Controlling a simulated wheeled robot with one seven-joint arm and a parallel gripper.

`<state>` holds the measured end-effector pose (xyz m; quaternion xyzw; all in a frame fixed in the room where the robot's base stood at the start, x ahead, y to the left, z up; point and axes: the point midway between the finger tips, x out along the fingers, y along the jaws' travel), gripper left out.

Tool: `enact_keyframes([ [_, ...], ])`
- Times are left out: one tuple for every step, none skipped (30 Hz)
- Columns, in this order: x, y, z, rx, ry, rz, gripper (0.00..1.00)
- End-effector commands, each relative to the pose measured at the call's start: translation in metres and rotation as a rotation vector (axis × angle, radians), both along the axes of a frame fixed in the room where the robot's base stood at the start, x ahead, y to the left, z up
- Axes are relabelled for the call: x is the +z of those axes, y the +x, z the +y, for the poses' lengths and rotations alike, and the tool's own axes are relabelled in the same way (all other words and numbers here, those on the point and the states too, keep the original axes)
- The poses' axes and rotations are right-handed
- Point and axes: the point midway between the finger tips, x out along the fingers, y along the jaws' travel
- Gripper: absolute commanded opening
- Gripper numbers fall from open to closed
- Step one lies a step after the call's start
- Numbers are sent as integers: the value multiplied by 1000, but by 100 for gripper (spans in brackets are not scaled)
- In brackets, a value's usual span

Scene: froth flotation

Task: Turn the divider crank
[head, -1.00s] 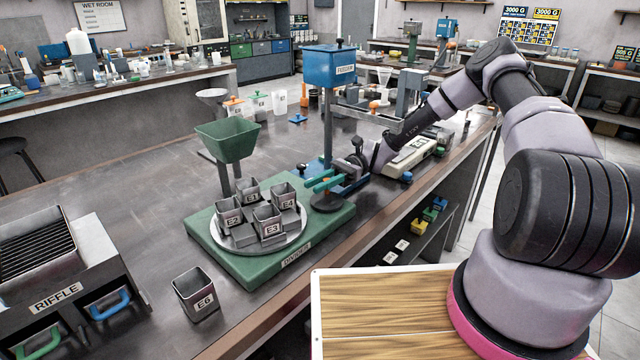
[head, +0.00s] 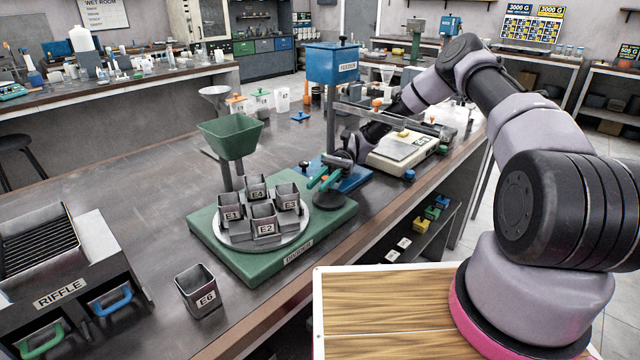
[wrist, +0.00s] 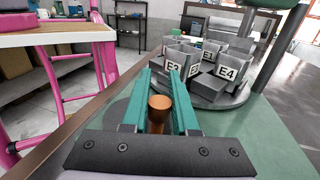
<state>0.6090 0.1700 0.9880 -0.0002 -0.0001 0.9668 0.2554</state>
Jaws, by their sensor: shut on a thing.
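The divider is a green base (head: 340,215) with a round metal turntable (head: 240,246) bearing square metal cups E1 (head: 232,215), E2 (head: 264,228), E3 (head: 291,205) and E4 (head: 257,193). A green funnel (head: 230,140) stands over it. At the base's right end is a dark round crank disc (head: 331,201). My gripper (head: 318,178), with green fingers, is over this disc. In the wrist view, the copper-coloured crank knob (wrist: 160,112) stands between the fingers, and my gripper is shut on it. The disc is partly hidden by my gripper.
A blue feeder (head: 332,65) on a post stands behind my gripper. A balance (head: 403,148) is to its right. A loose cup E6 (head: 195,292) stands front left beside the riffle box (head: 60,275). The bench's front edge runs close by the divider.

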Motion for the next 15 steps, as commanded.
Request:
enact_keyframes([
  [0,0,0,-1,1,0,0],
  [0,0,0,-1,1,0,0],
  [0,0,0,-1,1,0,0],
  [0,0,0,-1,1,0,31],
  [0,0,0,-1,1,0,42],
  [0,0,0,-1,1,0,57],
  [0,0,0,-1,1,0,57],
  [0,0,0,-1,1,0,57],
  [0,0,0,-1,1,0,57],
  [0,0,0,-1,1,0,57],
  [0,0,0,-1,0,0,57],
  [0,0,0,-1,0,0,57],
  [0,0,0,-1,0,0,57],
  [0,0,0,-1,0,0,57],
  [0,0,0,-2,0,0,57],
])
